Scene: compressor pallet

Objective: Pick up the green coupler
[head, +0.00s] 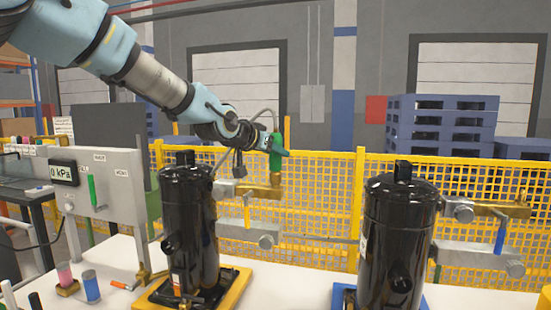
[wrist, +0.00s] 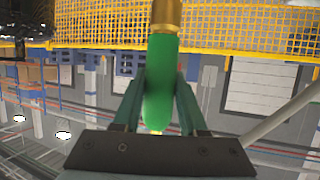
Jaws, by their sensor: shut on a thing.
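The green coupler (wrist: 160,80) is a rounded green cylinder with a brass end in the wrist view. My gripper (wrist: 160,95) is shut on it, with one finger along each side. In the head view the coupler (head: 275,160) is upright at the end of my arm, above a brass fitting (head: 262,191) behind the left black compressor (head: 190,225). I cannot tell whether the coupler touches that fitting. A thin grey hose runs near the top of the coupler.
A second black compressor (head: 398,240) stands at the right with a brass fitting (head: 503,211) beside it. A grey gauge panel (head: 108,180) reading 0 kPa is at the left. A yellow mesh fence (head: 330,200) runs behind.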

